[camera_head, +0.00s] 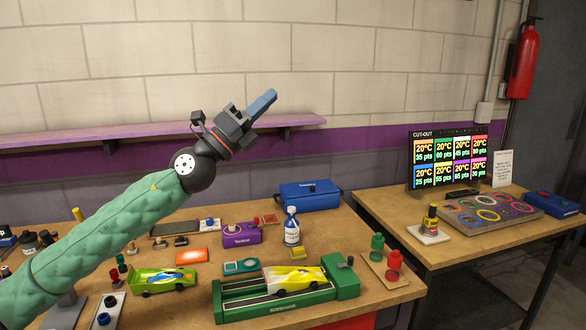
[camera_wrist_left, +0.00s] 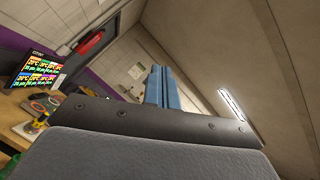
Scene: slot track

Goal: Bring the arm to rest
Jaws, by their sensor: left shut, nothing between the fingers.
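My left arm, in a green quilted sleeve, comes in from the left in the head view. Its gripper (camera_head: 264,102) is raised above the wooden table (camera_head: 205,215), in front of the wall, pointing up and right. The blue fingers are together with nothing between them. In the left wrist view the gripper's fingers (camera_wrist_left: 162,88) also sit side by side, with the wall and ceiling behind. The gripper touches nothing that I can see. My right gripper is in neither view.
On the table are a green track block (camera_head: 235,307) bearing a yellow car (camera_head: 295,278), a green car (camera_head: 163,281), a bottle (camera_head: 291,228) and a blue case (camera_head: 309,195). A purple shelf (camera_head: 100,140) runs along the wall behind. A screen (camera_head: 447,158) stands on the right table.

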